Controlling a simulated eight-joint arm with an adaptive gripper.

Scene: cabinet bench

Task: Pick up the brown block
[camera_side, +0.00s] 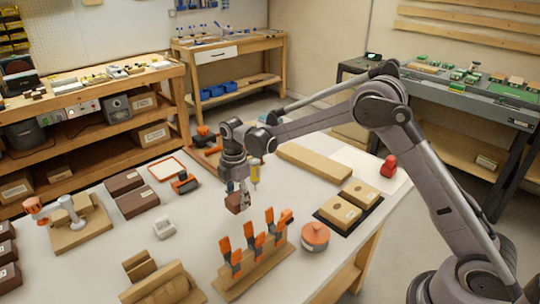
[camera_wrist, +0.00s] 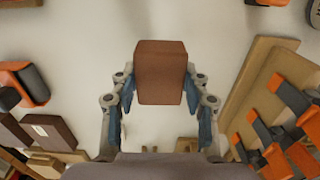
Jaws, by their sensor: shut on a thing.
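A brown block (camera_wrist: 160,75) sits between the two fingers of my gripper (camera_wrist: 158,100) in the wrist view. The gripper is shut on it. In the side view the small brown block (camera_side: 237,202) hangs below my gripper (camera_side: 236,186), and it appears to be above the white table top. The wrist view shows pale table surface around the block with no contact visible. The block's far side is hidden in both views.
Orange clamps (camera_side: 255,244) stand on a wooden board just in front of my gripper. A round orange container (camera_side: 316,236) is to the right. Darker brown boxes (camera_side: 136,201) lie at left. A small light grey object (camera_side: 164,228) sits left of the gripper.

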